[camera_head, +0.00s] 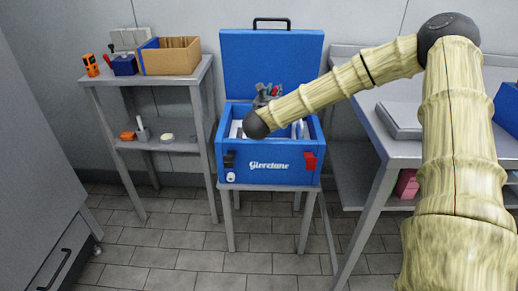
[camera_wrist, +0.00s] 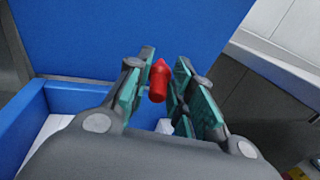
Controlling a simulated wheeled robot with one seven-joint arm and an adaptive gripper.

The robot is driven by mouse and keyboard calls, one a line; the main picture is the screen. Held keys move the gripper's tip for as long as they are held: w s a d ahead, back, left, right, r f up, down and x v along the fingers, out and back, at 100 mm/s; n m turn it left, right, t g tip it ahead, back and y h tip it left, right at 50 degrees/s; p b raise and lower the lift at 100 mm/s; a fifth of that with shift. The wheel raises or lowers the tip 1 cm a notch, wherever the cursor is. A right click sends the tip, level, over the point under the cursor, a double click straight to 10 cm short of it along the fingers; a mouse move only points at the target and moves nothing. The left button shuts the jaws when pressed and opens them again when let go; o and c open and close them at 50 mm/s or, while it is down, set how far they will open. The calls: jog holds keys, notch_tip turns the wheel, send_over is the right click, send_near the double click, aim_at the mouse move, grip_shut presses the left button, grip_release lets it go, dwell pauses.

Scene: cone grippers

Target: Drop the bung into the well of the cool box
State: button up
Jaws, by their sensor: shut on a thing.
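The cool box (camera_head: 268,172) is blue with its lid standing open behind it, on a small grey stand. My gripper (camera_head: 268,90) is over the open box, in front of the lid, and partly hidden by my arm. In the wrist view my gripper (camera_wrist: 162,95) has its teal-padded fingers closed on the red bung (camera_wrist: 159,82). The bung has a pointed upper end and sticks up between the fingers. The well of the box is mostly hidden; part of its left wall (camera_wrist: 30,125) and some white contents (camera_wrist: 50,128) show below the gripper.
The open lid (camera_head: 265,58) rises close behind my gripper. A grey shelf (camera_head: 165,83) with a wooden crate (camera_head: 171,56) stands to the left. A grey table (camera_head: 405,150) stands to the right. The tiled floor in front of the box is clear.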

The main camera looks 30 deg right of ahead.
jog(key=shift+f+b, duration=0.8)
jog(key=shift+f, duration=1.8)
jog(key=o, duration=0.8)
jog(key=shift+o, duration=0.2)
send_over(269, 143)
jog(key=w, duration=0.3)
jog(key=shift+s+d, duration=0.1)
